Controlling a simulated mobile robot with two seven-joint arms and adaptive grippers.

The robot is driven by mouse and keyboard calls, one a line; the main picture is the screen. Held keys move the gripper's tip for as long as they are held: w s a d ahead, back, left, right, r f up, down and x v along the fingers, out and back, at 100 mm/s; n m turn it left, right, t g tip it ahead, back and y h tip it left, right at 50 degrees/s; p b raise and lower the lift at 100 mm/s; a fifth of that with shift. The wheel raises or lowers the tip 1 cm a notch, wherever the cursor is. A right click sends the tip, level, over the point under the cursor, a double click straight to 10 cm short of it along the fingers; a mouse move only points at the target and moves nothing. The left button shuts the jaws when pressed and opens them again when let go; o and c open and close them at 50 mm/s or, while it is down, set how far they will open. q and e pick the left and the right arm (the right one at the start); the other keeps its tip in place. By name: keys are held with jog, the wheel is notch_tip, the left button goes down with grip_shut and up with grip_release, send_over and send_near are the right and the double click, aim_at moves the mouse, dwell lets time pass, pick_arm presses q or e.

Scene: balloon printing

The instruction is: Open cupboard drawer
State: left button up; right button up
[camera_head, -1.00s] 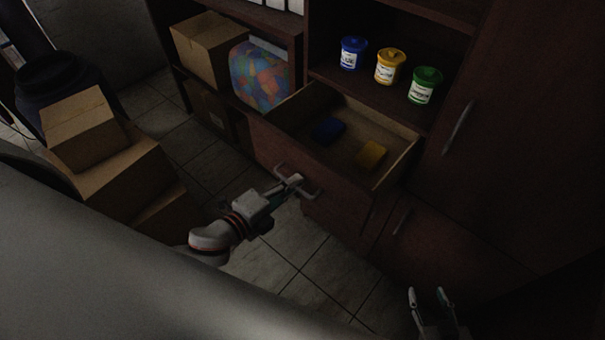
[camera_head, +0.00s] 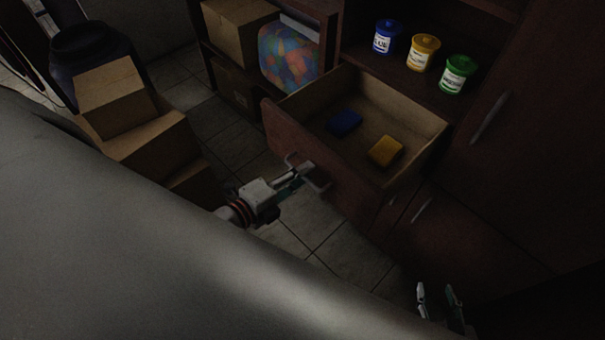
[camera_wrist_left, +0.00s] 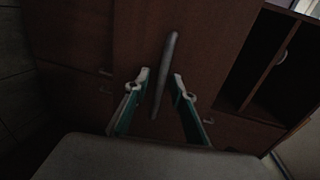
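The cupboard drawer (camera_head: 318,164) is pulled out, and its inside is visible from above. A blue block (camera_head: 344,122) and a yellow block (camera_head: 386,151) lie in it. My left gripper (camera_head: 306,171) is at the drawer's pale handle (camera_head: 322,186). In the left wrist view, its fingers (camera_wrist_left: 161,80) are apart, with a long handle (camera_wrist_left: 168,58) showing between them and a gap on both sides. Whether a finger touches it is unclear. My right gripper (camera_head: 439,294) is open and empty at the lower right, away from the drawer.
Blue (camera_head: 386,37), yellow (camera_head: 423,52) and green (camera_head: 458,75) tubs stand on the shelf behind the drawer. A colourful round bag (camera_head: 289,56) is left of it. Cardboard boxes (camera_head: 148,142) stand on the left. Tiled floor (camera_head: 312,222) shows below the drawer.

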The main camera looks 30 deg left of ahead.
pick_arm(q)
jog(key=shift+s, duration=0.1)
jog(key=v, duration=1.2)
dwell(0.6)
jog(key=w+d+f+n+g+y, duration=0.1)
jog(key=d+f+n+g, duration=0.1)
jog(key=f+n, duration=0.5)
jog(key=w+d+f+n+g+y, duration=0.1)
jog(key=d+f+n+g, duration=0.1)
jog(key=f+n, duration=0.6)
jog(key=n, duration=0.2)
jog(key=shift+w+d+f+n+y, duration=0.2)
jog(key=shift+w+d+n+y, duration=0.1)
jog(key=shift+d, duration=0.1)
